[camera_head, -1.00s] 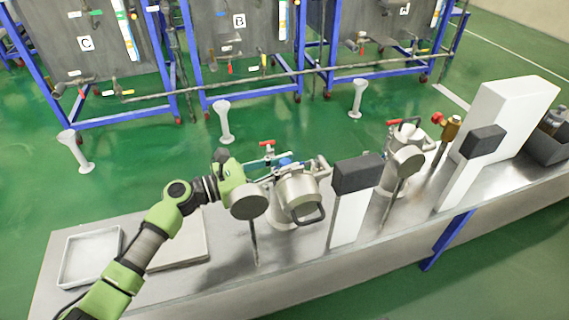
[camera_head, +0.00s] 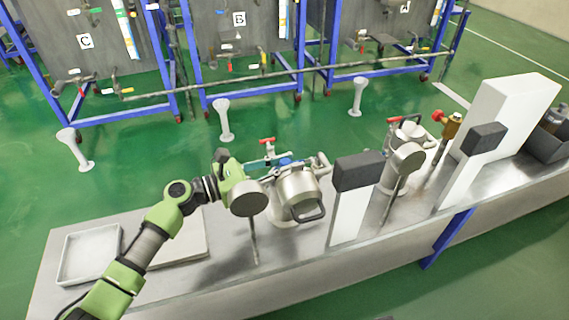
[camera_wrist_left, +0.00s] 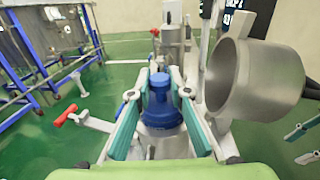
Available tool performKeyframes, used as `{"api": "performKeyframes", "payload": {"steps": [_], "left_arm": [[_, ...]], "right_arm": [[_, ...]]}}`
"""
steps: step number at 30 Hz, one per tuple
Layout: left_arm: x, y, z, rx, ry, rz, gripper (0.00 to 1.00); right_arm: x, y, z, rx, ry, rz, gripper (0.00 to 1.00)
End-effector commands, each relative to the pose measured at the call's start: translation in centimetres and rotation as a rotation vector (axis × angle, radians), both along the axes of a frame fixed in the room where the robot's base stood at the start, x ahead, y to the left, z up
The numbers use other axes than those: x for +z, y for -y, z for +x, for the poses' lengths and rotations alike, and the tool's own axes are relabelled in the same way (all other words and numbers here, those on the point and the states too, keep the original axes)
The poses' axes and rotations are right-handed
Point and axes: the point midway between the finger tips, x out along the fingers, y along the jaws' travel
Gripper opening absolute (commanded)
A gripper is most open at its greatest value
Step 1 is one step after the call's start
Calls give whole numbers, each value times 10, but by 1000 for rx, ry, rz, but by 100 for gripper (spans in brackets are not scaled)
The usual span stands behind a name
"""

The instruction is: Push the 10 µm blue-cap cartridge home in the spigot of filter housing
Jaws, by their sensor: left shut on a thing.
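The blue-cap cartridge (camera_wrist_left: 162,108) stands upright between the teal finger pads of my left gripper (camera_wrist_left: 160,112), which is shut on it. Its blue cap (camera_head: 285,162) shows only as a small patch in the head view, beside my left gripper (camera_head: 268,163). The steel filter housing (camera_head: 297,188) is at the gripper's right, with its round hollow lid (camera_wrist_left: 255,78) tipped open in the left wrist view. The spigot and the cartridge's lower end are hidden, so I cannot tell how deep it sits. My right gripper is out of view.
A red-handled valve (camera_head: 268,141) is behind the housing. A white stand with a dark top (camera_head: 357,175) and a second steel housing (camera_head: 405,150) are to the right. A white tray (camera_head: 62,262) lies at the bench's left end.

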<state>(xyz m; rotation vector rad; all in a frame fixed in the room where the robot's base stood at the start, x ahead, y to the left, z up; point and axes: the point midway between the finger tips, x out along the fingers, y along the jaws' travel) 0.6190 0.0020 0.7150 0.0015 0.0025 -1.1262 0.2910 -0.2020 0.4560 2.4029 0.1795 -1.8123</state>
Motion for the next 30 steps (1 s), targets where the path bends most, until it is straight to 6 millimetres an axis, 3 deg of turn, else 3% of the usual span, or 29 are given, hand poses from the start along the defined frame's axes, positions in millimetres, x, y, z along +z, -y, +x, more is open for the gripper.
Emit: {"api": "performKeyframes", "payload": {"steps": [1,3,16,30], "left_arm": [[0,0,0,0,0,-1,20],[0,0,0,0,0,-1,37],[-1,-6,-2,1,-1,0,37],[-1,-87,-41,1,-2,2,37]], "right_arm": [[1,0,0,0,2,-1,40],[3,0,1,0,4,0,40],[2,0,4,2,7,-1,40],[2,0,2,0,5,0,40]]}}
